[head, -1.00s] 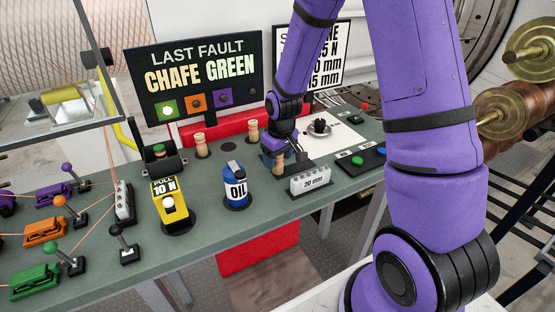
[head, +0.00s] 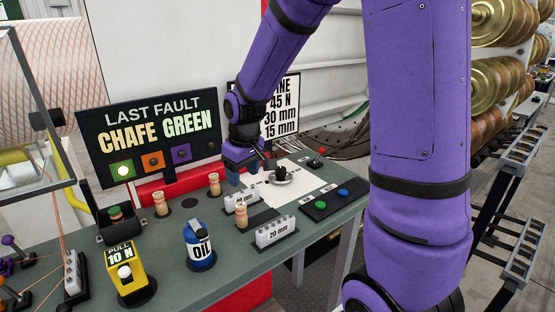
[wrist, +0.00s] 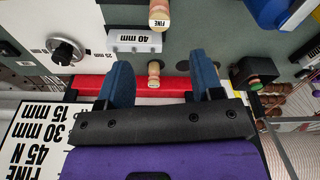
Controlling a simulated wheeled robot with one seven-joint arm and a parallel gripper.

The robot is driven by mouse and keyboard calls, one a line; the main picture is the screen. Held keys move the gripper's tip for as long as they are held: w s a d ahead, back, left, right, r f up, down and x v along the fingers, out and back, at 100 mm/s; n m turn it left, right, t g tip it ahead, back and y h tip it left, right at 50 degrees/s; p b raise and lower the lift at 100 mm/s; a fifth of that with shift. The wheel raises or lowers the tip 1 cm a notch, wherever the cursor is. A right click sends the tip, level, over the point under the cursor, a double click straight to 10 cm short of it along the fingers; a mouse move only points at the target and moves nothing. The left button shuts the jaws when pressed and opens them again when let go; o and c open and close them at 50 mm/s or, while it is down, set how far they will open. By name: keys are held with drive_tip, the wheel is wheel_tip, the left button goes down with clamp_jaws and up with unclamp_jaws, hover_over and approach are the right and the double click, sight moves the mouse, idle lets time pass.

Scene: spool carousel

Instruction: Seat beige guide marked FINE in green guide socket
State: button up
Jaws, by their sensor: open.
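The beige guide marked FINE (wrist: 159,14) stands at the top edge of the wrist view, beside the 40 mm block. In the head view this guide (head: 241,215) is upright on the bench, its label not readable. My gripper (head: 239,172) is open and empty above the far side of the bench, apart from it. In the wrist view, the gripper's blue fingers (wrist: 160,68) stand wide apart, with another beige guide (wrist: 153,75) showing in the gap. I cannot make out the green guide socket in either view.
Two other beige guides (head: 161,205) stand farther left. A 40 mm block (head: 240,201), a 20 mm block (head: 274,232), an oil bottle (head: 200,246) and a yellow pull gauge (head: 124,273) crowd the bench. A black box (head: 115,228) holds a green-topped piece. The fault sign (head: 150,135) rises behind.

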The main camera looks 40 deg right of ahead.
drive_tip(key=s+r+m+t, duration=0.1)
drive_tip(key=s+r, duration=0.7)
drive_tip(key=s, duration=0.3)
drive_tip(key=s+a+r+m+t, duration=0.1)
drive_tip(key=s+r+t, duration=0.1)
drive_tip(key=s+r, duration=0.7)
drive_tip(key=shift+s+m+t, duration=0.3)
drive_tip(key=shift+s+m, duration=0.1)
drive_tip(key=shift+s, duration=0.85)
drive_tip(key=shift+o, duration=0.5)
drive_tip(key=shift+s, duration=0.4)
drive_tip(key=m+g, duration=0.5)
drive_tip(key=m, duration=2.7)
hover_over(240, 205)
drive_tip(key=f, duration=1.9)
drive_tip(key=shift+s+d+f, duration=0.2)
drive_tip(key=shift+d+f, duration=0.05)
drive_tip(key=shift+w+d+f+m, duration=0.1)
drive_tip(key=shift+w+f+m, duration=0.3)
drive_tip(key=shift+f, duration=0.4)
wheel_tip(240, 205, down, 5)
drive_tip(key=shift+r, duration=0.1)
drive_tip(key=shift+s+a+f, duration=0.1)
drive_tip(key=shift+a+f, duration=0.05)
drive_tip(key=shift+f, duration=1.2)
drive_tip(key=shift+s+a+f, duration=0.1)
drive_tip(key=shift+a+f, duration=0.05)
drive_tip(key=shift+f, duration=1.15)
